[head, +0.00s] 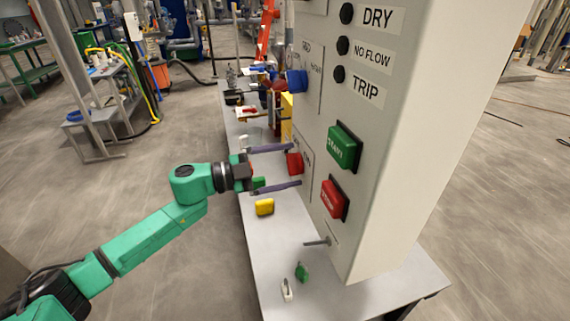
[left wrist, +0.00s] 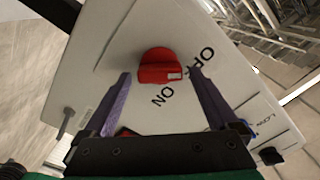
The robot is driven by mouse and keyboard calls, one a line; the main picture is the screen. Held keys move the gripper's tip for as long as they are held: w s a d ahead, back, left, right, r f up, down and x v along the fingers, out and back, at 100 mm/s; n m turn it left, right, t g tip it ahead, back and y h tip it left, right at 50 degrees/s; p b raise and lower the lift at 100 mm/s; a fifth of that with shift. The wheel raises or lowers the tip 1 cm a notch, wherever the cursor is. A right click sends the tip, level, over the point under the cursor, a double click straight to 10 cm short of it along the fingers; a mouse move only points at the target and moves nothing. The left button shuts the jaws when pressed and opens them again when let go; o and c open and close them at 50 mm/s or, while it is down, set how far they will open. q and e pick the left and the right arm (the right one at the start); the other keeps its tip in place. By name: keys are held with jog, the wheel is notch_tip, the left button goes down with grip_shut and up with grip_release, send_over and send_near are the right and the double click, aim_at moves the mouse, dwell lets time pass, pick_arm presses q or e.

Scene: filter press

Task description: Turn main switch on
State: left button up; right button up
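The main switch is a red rotary knob (head: 295,163) on the side face of the grey control cabinet (head: 420,120). In the left wrist view the red knob (left wrist: 158,62) has a pale mark at its lower right, and ON and another partly readable label stand beside it. I cannot tell its setting for sure. My left gripper (head: 296,166) is open, with its purple fingers above and below the knob in the head view. In the left wrist view the fingers (left wrist: 160,76) lie left and right of it, with gaps showing. My right gripper is out of view.
On the cabinet, a blue knob (head: 297,81) sits above the red one, and green START (head: 343,149) and red STOP (head: 333,200) buttons are on the front. A small lever (head: 317,242) sticks out below. A yellow block (head: 265,207) lies on the bench (head: 262,255).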

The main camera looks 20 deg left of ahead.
pick_arm(q)
jog(key=c, duration=1.2)
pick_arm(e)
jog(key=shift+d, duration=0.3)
